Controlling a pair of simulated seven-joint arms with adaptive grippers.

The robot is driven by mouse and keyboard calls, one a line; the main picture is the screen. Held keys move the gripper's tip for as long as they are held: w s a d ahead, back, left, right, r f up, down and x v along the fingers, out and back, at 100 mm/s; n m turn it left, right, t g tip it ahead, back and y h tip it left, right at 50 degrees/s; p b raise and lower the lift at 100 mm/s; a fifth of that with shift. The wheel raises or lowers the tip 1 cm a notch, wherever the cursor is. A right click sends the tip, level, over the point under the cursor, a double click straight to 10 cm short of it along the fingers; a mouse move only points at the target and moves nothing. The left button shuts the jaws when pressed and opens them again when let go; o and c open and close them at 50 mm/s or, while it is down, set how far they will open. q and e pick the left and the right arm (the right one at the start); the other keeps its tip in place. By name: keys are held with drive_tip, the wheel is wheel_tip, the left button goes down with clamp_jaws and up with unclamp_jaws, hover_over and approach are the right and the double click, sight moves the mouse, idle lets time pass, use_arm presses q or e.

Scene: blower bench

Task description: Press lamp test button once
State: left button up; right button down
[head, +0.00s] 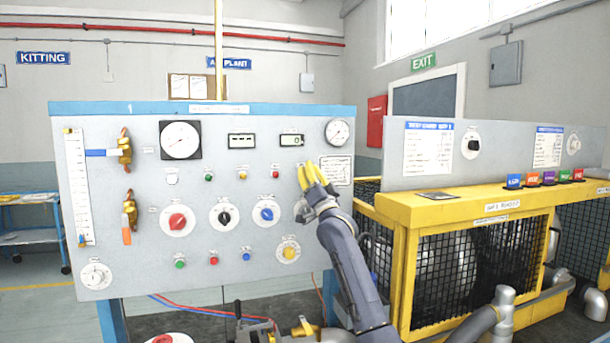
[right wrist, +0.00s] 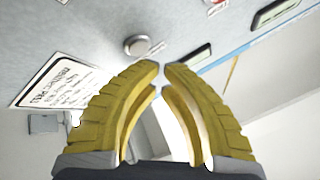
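The grey upright panel (head: 105,215) carries several lamps, knobs and gauges. My right gripper (head: 311,166) is in front of its upper right part, left of the white text card (head: 338,170). In the right wrist view its yellow fingers (right wrist: 161,66) are drawn together with their tips nearly touching, and nothing is between them. A small round grey button (right wrist: 137,45) shows just beyond the fingertips, apart from them. Its label is too blurred to read, so I cannot tell if it is the lamp test button. In the head view my gripper hides that spot.
Green, yellow and red lamps (head: 242,175) run in a row left of my gripper, with rotary knobs (head: 224,216) below. A yellow mesh-sided enclosure (head: 400,215) stands right of the panel, close to my right arm.

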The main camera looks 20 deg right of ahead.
drive_tip(key=shift+w, duration=0.8)
idle(1.1)
drive_tip(key=shift+s, duration=0.2)
idle(0.3)
drive_tip(key=shift+s, duration=0.6)
drive_tip(key=shift+s+d, duration=0.1)
drive_tip(key=shift+s, duration=2.4)
